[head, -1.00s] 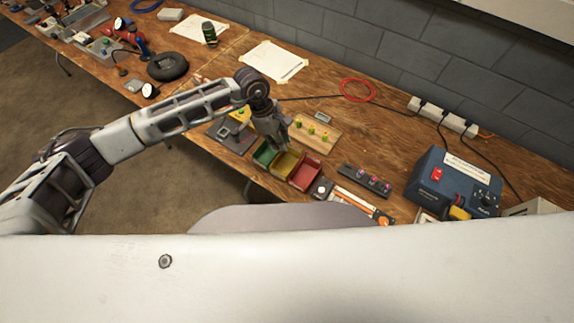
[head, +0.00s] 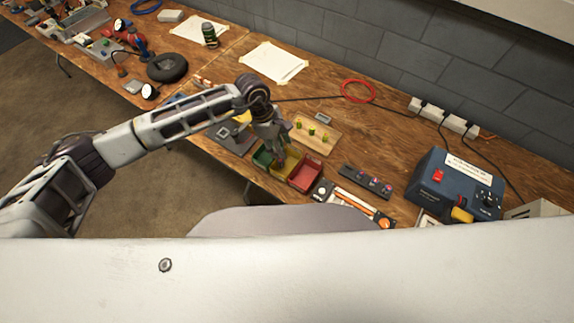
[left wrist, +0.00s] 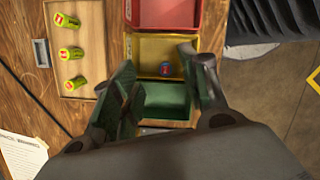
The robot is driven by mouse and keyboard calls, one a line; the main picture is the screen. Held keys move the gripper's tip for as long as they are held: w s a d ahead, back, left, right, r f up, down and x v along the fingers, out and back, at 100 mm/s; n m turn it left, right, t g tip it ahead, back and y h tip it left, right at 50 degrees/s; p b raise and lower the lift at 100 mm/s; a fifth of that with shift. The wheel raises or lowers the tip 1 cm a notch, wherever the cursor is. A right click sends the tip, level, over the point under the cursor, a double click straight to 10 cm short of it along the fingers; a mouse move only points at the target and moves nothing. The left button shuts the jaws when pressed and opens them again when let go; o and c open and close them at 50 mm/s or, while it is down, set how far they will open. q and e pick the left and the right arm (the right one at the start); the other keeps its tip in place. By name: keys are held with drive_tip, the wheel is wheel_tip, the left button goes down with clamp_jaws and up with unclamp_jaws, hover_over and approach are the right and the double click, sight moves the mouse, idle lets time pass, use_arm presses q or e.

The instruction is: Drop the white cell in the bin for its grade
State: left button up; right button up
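My left gripper (head: 281,164) is low over the green bin (head: 262,157) and yellow bin (head: 291,165). In the left wrist view its two fingers (left wrist: 158,66) are spread apart. The red bin (head: 306,175) is beside the yellow one and looks empty. My right gripper is not in view.
A wooden board (head: 326,143) holds three yellow-green cells (left wrist: 68,53) behind the bins. A grey device (head: 231,137) stands left of the bins. A dark strip (head: 366,182) and a blue powered box (head: 455,190) are to the right. Papers lie farther back.

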use_arm(q)
drive_tip(key=v, duration=1.2)
idle(0.3)
idle(0.8)
